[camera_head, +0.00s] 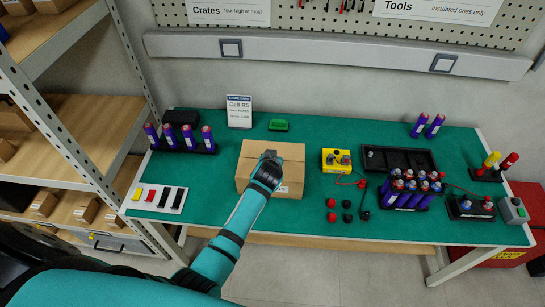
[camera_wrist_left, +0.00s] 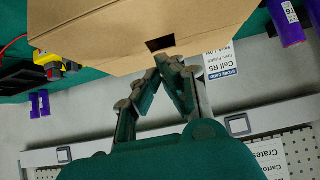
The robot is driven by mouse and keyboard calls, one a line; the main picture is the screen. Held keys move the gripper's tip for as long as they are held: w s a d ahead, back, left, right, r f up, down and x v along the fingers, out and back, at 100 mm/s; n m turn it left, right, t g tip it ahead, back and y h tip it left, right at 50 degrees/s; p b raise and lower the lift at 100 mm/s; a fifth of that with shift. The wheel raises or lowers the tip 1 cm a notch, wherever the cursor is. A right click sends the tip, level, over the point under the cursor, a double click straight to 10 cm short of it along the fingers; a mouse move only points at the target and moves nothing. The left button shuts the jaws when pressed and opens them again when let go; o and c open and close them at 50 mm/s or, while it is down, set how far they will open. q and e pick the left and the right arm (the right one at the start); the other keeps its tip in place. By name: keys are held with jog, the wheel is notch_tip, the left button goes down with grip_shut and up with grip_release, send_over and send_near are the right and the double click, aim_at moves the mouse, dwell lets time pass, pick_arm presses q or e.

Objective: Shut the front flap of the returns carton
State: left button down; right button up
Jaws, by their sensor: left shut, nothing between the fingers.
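The returns carton (camera_head: 289,158) is a plain brown box in the middle of the green table. Its top looks mostly covered, with my left gripper (camera_head: 268,170) over the middle of it. The gripper hides part of the top, and I cannot tell whether the front flap lies fully flat. In the left wrist view the carton (camera_wrist_left: 110,35) fills the top, with a dark slot in its edge. The shut, empty fingertips of my left gripper (camera_wrist_left: 165,62) are close to that slot; I cannot tell if they touch. My right gripper is not in view.
Purple cells (camera_head: 190,143) stand back left, near a card reading Cell R5 (camera_head: 239,112). A strip of coloured pieces (camera_head: 157,198) lies left of the carton. A yellow box (camera_head: 336,160) and red and black caps (camera_head: 338,210) are close on its right.

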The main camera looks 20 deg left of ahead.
pick_arm(q)
notch_tip(320, 180, up, 3)
jog(key=shift+w+r+p, duration=0.1)
jog(key=shift+r+p, duration=0.05)
jog(key=shift+p, duration=0.7)
jog(key=shift+s+d+b, duration=0.2)
jog(key=shift+s+b, duration=0.25)
jog(key=shift+s, duration=0.05)
jog(key=shift+s+d+b, duration=0.2)
jog(key=shift+s+b, duration=0.2)
jog(key=shift+s, duration=0.05)
jog(key=shift+w+r+b+v, duration=0.3)
jog(key=shift+b+v, duration=0.3)
jog(key=shift+v, duration=3.5)
jog(key=s+f+m+g+h, duration=0.3)
jog(key=s+m+g, duration=0.25)
jog(key=s, duration=2.25)
notch_tip(320, 180, down, 32)
jog(key=s+g+b, duration=0.2)
jog(key=b, duration=0.3)
jog(key=s+a+f+g+b, duration=0.1)
jog(key=s+a+f+b, duration=0.2)
jog(key=s+f, duration=1.3)
notch_tip(320, 180, down, 2)
jog(key=shift+s+f, duration=0.25)
jog(key=shift+s, duration=0.1)
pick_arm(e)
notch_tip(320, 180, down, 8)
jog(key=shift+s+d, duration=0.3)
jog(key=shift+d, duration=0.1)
